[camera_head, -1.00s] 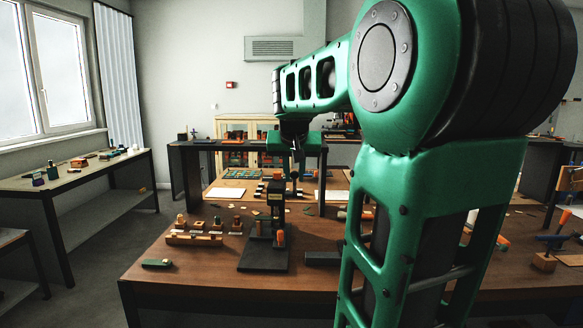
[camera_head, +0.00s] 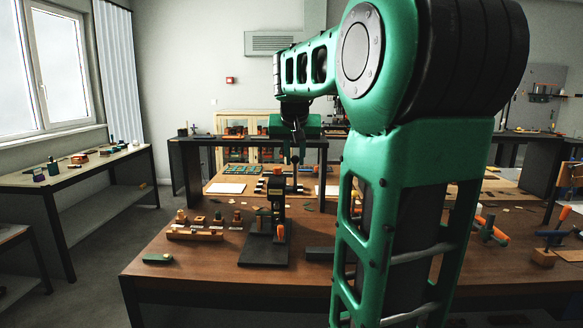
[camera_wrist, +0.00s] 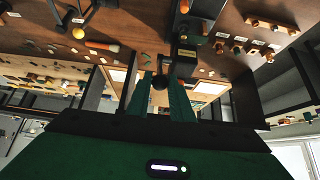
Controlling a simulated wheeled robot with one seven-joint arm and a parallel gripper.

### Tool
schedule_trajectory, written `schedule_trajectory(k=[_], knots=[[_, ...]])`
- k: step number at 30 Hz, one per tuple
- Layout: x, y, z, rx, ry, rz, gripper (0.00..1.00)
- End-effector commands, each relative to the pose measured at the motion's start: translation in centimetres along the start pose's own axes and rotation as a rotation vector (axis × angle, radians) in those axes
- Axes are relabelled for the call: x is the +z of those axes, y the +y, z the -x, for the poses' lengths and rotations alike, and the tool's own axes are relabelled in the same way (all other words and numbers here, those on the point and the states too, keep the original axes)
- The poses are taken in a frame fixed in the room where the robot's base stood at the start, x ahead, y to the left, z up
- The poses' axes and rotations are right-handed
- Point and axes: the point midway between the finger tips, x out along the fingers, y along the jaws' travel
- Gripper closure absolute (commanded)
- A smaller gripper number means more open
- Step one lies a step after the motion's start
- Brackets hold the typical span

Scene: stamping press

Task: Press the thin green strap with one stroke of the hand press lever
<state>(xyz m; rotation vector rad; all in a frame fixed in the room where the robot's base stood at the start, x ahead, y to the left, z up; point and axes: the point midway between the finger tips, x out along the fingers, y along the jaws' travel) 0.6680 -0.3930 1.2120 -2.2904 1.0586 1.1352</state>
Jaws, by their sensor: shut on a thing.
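The black hand press stands on the brown workbench, with its column (camera_head: 277,200) rising from a dark base plate (camera_head: 264,252). An orange part (camera_head: 281,234) shows low at its front. In the wrist view, the press (camera_wrist: 187,62) is just beyond my fingers to the right. My gripper (camera_wrist: 160,86) has its green fingers shut on the dark round lever knob (camera_wrist: 159,81). In the head view, my gripper (camera_head: 298,152) is above and slightly right of the press. I cannot make out the thin green strap on the press for certain.
A wooden rack (camera_head: 194,234) with several small pieces stands left of the press. A small green block (camera_head: 158,258) lies near the bench's front left. A dark block (camera_head: 320,253) is right of the base. A dark raised shelf (camera_head: 247,142) stands behind.

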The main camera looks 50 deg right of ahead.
Motion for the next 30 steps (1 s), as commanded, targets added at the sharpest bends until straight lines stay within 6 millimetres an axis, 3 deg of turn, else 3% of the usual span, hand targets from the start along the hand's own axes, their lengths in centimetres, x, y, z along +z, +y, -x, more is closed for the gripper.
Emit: schedule_trajectory(k=[6,17,30], knots=[[-1.8,-0.7,0.3,-0.01,0.006,0.013,0.94],[-2.1,-0.7,0.3,-0.011,0.007,0.012,0.94],[-6.0,-0.7,-0.6,-0.011,0.006,0.012,0.94]])
